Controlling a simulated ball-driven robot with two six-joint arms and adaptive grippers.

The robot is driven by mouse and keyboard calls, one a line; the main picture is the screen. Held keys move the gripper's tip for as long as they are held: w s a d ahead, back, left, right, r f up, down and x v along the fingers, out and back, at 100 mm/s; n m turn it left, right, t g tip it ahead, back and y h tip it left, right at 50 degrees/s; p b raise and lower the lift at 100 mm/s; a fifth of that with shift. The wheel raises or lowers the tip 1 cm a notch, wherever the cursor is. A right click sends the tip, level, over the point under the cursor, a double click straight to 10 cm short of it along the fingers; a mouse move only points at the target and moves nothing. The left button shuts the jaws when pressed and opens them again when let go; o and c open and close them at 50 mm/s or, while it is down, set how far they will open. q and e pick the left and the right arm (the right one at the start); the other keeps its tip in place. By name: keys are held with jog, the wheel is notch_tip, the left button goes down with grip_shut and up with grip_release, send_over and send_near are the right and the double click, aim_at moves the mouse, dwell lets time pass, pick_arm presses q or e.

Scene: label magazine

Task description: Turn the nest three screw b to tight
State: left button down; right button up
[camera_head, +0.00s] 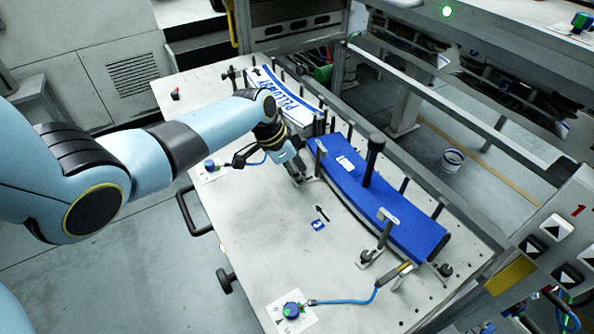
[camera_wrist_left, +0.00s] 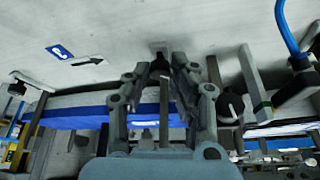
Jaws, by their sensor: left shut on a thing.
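My left gripper (camera_head: 298,178) is low over the pale plate, at the left end of the blue curved stack (camera_head: 372,187). In the left wrist view its fingers (camera_wrist_left: 161,68) are closed around a small dark screw head (camera_wrist_left: 160,63), with a thin grey bar visible between them. The fingers hide most of this screw, so its turn angle cannot be told. The blue stack also shows behind the fingers in the left wrist view (camera_wrist_left: 80,118). Another dark screw (camera_head: 445,269) stands at the near right end of the stack. My right gripper is not in view.
A white stack with blue lettering (camera_head: 285,97) lies farther back. Thin dark posts and a thick black post (camera_head: 373,158) rise around the stacks. Blue-green knobs (camera_head: 291,310) with blue cables sit on the plate. The plate's left front (camera_head: 250,235) is mostly clear.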

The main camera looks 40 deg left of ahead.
pick_arm(q)
jog(key=c, duration=1.4)
grip_release()
jog(key=v, duration=1.2)
